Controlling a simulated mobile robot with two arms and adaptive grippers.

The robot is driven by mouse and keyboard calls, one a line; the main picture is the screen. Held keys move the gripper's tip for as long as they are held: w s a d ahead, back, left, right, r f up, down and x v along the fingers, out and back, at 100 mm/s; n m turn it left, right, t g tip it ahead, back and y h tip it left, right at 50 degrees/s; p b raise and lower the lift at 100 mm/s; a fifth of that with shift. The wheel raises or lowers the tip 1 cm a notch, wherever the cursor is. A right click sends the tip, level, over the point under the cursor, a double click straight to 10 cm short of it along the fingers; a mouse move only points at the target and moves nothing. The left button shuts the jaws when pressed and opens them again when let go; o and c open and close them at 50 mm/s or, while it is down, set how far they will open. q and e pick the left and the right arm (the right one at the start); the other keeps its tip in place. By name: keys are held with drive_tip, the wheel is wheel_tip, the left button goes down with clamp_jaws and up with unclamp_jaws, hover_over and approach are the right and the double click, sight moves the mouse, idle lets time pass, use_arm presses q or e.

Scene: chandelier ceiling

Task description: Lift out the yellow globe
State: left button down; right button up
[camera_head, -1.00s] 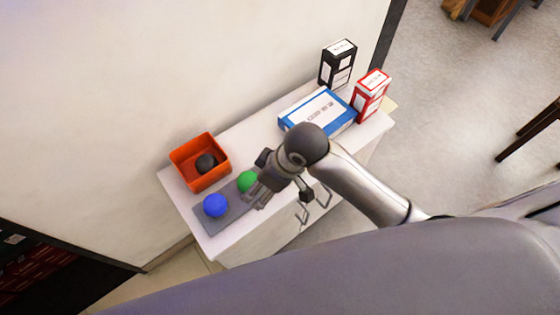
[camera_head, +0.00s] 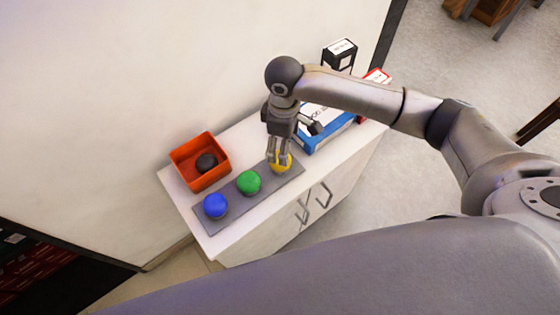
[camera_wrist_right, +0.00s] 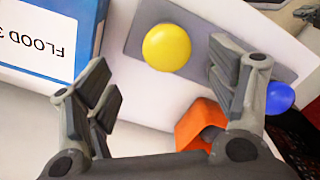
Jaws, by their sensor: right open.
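The yellow globe (camera_head: 285,165) sits at the right end of a flat grey tray (camera_head: 235,208) on the white cabinet. My right gripper (camera_head: 277,156) is over it, fingers pointing down and partly covering it. In the right wrist view the yellow globe (camera_wrist_right: 168,47) shows whole, beyond the gap between the spread fingers (camera_wrist_right: 158,72), with nothing held. I cannot tell how far above it the fingertips are. The green globe (camera_head: 249,183) and blue globe (camera_head: 215,206) lie along the same tray.
An orange box (camera_head: 184,177) holding a dark ball (camera_head: 206,162) stands behind the tray. A blue-and-white box (camera_head: 327,138), a black box (camera_head: 341,56) and a red box (camera_head: 377,76) stand to the right, near my arm. The wall borders the cabinet behind.

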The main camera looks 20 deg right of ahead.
wheel_tip(320, 180, down, 3)
drive_tip(key=f, duration=0.4)
drive_tip(key=shift+s+a+f+p, duration=0.1)
drive_tip(key=shift+s+a+p, duration=0.2)
drive_tip(key=shift+f, duration=0.5)
drive_tip(key=c, duration=1.1)
